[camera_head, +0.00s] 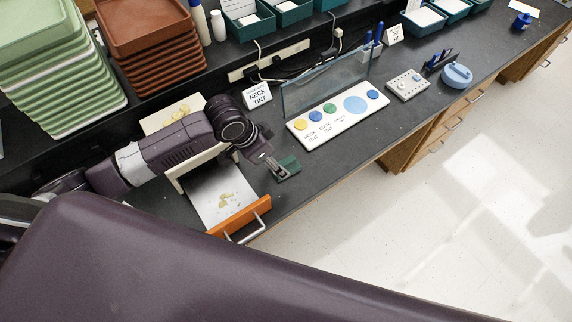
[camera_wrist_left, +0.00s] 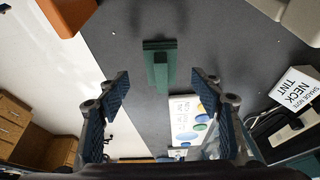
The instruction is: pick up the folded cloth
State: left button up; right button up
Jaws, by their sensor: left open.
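The folded cloth (camera_head: 289,168) is a small dark green piece on the black counter, near its front edge and just right of the open drawer. In the left wrist view the cloth (camera_wrist_left: 160,64) shows as a flat green strip with a narrower raised part, centred between and ahead of the fingers. My left gripper (camera_head: 274,169) is open above the cloth, and partly covers it in the head view. Its two blue-padded fingers (camera_wrist_left: 161,85) stand wide apart with nothing between them; I cannot tell the exact gap to the cloth. My right gripper is not in view.
A cream box with an orange-fronted open drawer (camera_head: 230,205) stands left of the cloth. A white panel with coloured discs (camera_head: 338,120) and a clear screen lies to the right. A "NECK TINT" card (camera_head: 258,96) stands behind. Stacked trays (camera_head: 155,50) fill the back left.

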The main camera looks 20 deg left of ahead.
aim_at(282, 164)
pick_arm(q)
jog(key=shift+w+d+f, duration=0.1)
jog(key=shift+d+f, duration=0.15)
jog(key=shift+f, duration=0.3)
jog(key=x, duration=0.3)
jog(key=p+x, duration=0.1)
jog(key=shift+w+f, duration=0.1)
jog(key=shift+w, duration=0.2)
jog(key=c, duration=1.2)
jog(key=shift+c, duration=0.2)
notch_tip(282, 164, up, 20)
jog(key=b, duration=0.1)
